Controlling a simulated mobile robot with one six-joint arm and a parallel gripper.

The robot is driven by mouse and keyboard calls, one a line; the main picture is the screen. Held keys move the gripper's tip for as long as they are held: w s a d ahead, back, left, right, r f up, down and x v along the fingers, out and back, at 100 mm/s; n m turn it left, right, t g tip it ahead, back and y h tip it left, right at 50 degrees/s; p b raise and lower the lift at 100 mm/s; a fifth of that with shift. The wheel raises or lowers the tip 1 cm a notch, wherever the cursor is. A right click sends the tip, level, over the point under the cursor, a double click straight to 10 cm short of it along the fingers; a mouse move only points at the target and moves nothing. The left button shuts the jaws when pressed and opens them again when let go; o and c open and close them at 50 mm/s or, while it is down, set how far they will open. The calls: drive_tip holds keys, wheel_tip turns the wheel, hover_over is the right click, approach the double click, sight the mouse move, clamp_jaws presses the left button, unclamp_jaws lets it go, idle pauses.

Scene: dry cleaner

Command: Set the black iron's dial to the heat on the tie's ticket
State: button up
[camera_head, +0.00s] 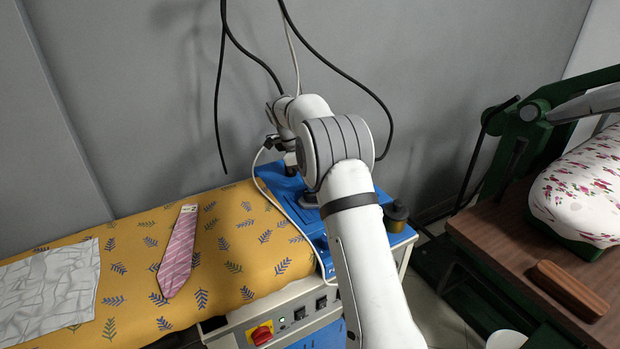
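A pink patterned tie (180,252) lies on the yellow leaf-print ironing board (235,235). A small pale ticket (189,209) is at its narrow upper end; its marking is too small to read. My arm reaches over the blue iron rest area (275,178) at the board's right end. My gripper end is beyond my wrist at the back of this area, mostly hidden by my own links, so its fingers cannot be made out. I cannot pick out the black iron or its dial clearly; dark parts near my wrist may belong to it or to my gripper.
A grey-white crumpled cloth (50,290) lies on the board's left. A control panel with a red-yellow switch (260,333) is below. A dark pot (396,216) stands right of my arm. Black cables (335,70) hang above. A green press (520,130) and brown table (500,230) stand right.

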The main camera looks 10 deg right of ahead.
drive_tip(key=shift+d, duration=0.15)
drive_tip(key=o, duration=1)
drive_tip(key=v, duration=0.7)
drive_tip(key=shift+r, duration=0.35)
